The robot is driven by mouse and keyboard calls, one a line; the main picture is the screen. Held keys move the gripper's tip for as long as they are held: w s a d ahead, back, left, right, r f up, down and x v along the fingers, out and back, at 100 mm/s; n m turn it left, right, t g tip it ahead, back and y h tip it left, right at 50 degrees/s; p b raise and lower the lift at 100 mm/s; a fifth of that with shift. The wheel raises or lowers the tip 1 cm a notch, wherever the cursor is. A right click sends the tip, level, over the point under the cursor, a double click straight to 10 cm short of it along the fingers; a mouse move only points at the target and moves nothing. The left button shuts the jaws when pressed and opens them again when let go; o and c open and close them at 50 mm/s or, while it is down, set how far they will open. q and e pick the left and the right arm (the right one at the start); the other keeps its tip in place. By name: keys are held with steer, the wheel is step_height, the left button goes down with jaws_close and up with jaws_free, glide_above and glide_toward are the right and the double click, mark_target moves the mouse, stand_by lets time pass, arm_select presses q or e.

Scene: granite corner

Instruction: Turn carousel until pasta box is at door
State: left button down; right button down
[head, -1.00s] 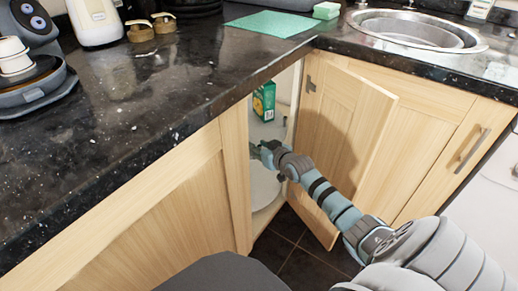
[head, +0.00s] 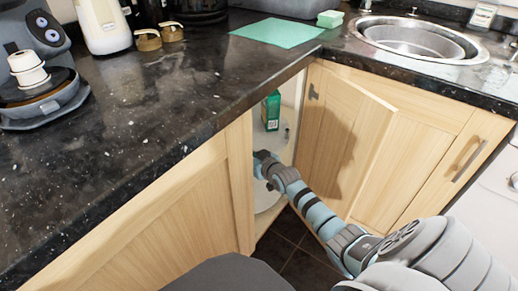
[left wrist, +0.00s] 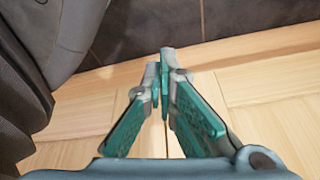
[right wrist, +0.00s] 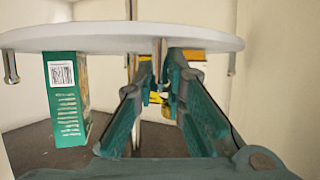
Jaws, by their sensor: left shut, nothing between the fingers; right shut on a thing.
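A white round carousel shelf (right wrist: 100,37) shows in the right wrist view, which appears upside down. A green box (right wrist: 68,100) with a barcode label stands on it; it also shows through the open corner door in the head view (head: 271,108). I cannot read whether it is the pasta box. A yellow item (right wrist: 201,68) is partly hidden behind my fingers. My right gripper (right wrist: 160,85) is shut on a small metal peg (right wrist: 158,46) at the shelf's rim. My left gripper (left wrist: 163,62) is shut and empty, outside in front of wooden panels.
The cabinet door (head: 340,130) stands open to the right of the opening. A lower white shelf (head: 267,196) shows below my right arm. The dark granite counter (head: 150,110) overhangs the cabinets. More metal pegs (right wrist: 10,66) line the shelf rim.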

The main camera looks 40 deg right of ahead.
steer(key=shift+w+a, duration=0.1)
steer(key=shift+a, duration=0.1)
steer(key=c, duration=1.6)
jaws_free()
steer(key=shift+c, duration=0.2)
steer(key=v, duration=1.2)
